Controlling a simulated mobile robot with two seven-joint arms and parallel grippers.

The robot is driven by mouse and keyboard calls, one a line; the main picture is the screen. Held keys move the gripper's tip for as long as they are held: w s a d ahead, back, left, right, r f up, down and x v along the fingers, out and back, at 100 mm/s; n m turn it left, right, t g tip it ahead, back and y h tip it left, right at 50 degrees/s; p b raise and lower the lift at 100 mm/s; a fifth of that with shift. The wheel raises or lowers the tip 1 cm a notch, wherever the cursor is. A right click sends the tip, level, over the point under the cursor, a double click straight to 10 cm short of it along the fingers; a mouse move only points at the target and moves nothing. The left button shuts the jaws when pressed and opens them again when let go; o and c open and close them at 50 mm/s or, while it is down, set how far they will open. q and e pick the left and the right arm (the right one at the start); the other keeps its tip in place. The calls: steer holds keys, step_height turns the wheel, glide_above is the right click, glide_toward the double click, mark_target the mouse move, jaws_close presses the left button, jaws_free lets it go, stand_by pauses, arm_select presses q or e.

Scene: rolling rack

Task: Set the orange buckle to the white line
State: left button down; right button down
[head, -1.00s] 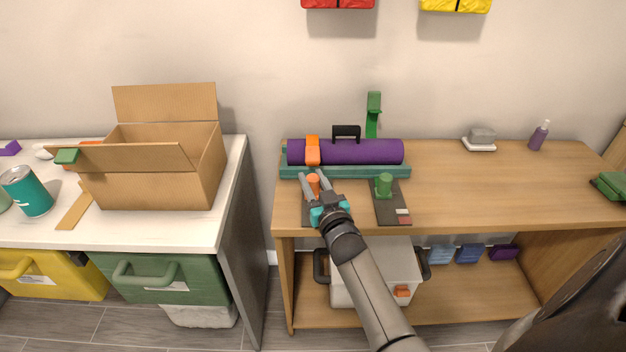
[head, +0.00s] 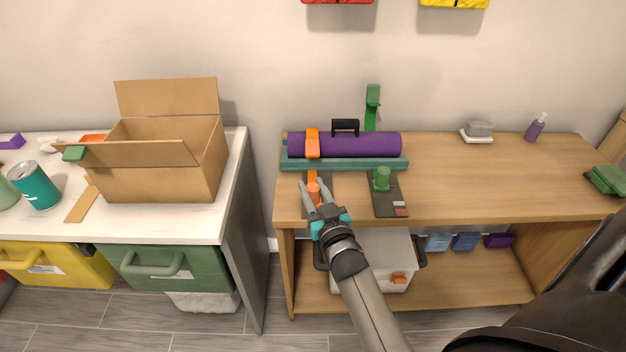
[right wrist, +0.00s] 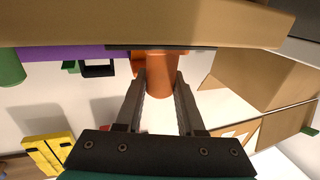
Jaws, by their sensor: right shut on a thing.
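The orange buckle (head: 314,192) is an upright rounded piece on a dark plate (head: 323,209) in front of the purple roll (head: 364,145). An orange strap (head: 312,145) wraps the roll, and a strip of it runs forward to the buckle. My right gripper (head: 313,186) is shut on the buckle, one finger on each side. The buckle also shows between the fingers in the right wrist view (right wrist: 162,85). I cannot make out a white line near it; the gripper covers much of the plate. My left gripper is not in view.
A second dark plate (head: 390,205) with a green post (head: 381,179) and white and red marks lies to the right. The roll rests on a teal base (head: 375,164). An open cardboard box (head: 160,175) stands on the left table.

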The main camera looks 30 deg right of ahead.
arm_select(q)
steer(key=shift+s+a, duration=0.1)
arm_select(e)
steer(key=shift+s, duration=0.1)
steer(key=c, duration=0.5)
jaws_free()
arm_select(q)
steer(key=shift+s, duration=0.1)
